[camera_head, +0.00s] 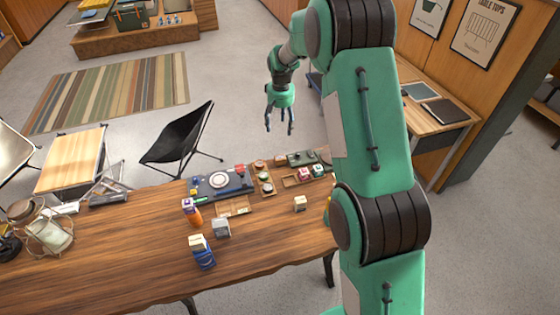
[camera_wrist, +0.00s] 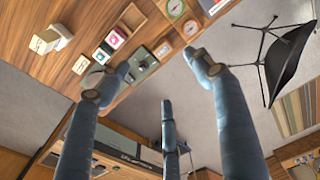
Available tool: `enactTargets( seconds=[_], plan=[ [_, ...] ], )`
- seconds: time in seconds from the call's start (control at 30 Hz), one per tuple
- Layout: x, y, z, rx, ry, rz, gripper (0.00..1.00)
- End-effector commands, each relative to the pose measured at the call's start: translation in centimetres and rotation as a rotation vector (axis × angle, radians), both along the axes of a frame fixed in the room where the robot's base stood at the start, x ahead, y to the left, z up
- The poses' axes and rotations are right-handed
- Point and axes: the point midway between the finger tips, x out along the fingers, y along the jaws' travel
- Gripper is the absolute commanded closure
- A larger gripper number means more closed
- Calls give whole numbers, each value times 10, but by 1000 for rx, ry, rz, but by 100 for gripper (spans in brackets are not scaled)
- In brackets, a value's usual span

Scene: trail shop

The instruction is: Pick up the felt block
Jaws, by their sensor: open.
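My gripper (camera_head: 281,122) is open and empty, its fingers hanging above the floor beyond the far edge of the table, high and clear of every object. In the wrist view my spread fingers (camera_wrist: 164,82) close on nothing. A grey block with a pale top (camera_head: 221,227) stands on the wooden table near its middle; it may be the felt block, but its material is too small to tell. A cream block (camera_head: 299,203) stands farther right.
The table's front middle is bare.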

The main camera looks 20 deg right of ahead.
Motion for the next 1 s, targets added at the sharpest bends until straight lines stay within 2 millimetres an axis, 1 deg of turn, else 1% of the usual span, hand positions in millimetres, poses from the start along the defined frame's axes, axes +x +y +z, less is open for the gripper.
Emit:
enactTargets(
  seconds=[0.03,0.2,0.3,0.4,0.5,0.6,1.0],
  plan=[
    [6,-2,-15,1,12,-1,34],
    [25,-9,-60,3,39,0,34],
    [32,-12,-83,4,52,0,34],
    [38,-15,-101,5,61,0,34],
    [42,-16,-112,6,66,1,34],
    [43,-17,-118,6,69,1,34],
    [43,-17,-120,6,70,0,34]
  ],
)
